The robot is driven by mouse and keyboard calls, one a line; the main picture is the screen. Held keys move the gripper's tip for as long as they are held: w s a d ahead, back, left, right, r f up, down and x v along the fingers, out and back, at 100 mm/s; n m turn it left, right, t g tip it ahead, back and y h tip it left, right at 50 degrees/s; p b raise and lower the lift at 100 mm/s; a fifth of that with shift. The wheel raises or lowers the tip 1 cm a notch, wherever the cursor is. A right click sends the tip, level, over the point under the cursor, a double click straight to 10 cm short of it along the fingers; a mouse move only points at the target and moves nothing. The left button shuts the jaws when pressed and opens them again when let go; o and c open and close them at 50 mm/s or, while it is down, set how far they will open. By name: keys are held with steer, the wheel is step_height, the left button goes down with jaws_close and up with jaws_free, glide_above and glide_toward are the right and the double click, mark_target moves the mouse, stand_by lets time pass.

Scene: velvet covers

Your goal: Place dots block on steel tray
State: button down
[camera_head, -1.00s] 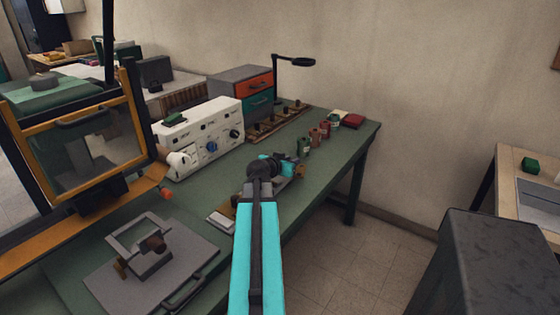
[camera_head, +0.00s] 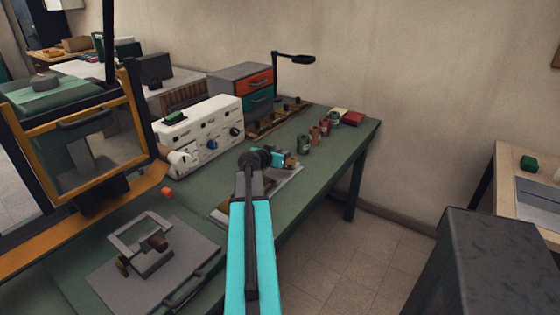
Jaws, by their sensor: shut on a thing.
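My gripper (camera_head: 288,160) is at the end of the turquoise arm, over the green bench. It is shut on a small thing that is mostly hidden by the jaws. I cannot make out dots on it, so I cannot confirm it is the dots block. A flat grey tray (camera_head: 286,183), which looks like the steel tray, lies on the bench below and around the gripper. The arm covers its middle. I cannot tell the gripper's height above it.
A white control box (camera_head: 205,132) stands left of the gripper. Several small cans (camera_head: 304,144) and a red block (camera_head: 352,118) are farther back.

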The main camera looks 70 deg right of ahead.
steer(key=shift+w+d, duration=0.35)
steer(key=shift+w, duration=0.05)
steer(key=shift+w+d+f, duration=0.1)
steer(key=shift+w+f, duration=0.05)
steer(key=shift+f, duration=0.05)
steer(key=shift+f+p, duration=0.6)
steer(key=shift+f, duration=1)
steer(key=shift+f, duration=0.1)
steer(key=c, duration=1.5)
jaws_free()
steer(key=shift+c, duration=0.2)
steer(key=shift+a+r, duration=0.25)
steer(key=shift+a, duration=0.4)
steer(key=shift+b+v, duration=1.55)
steer(key=shift+v, duration=3.9)
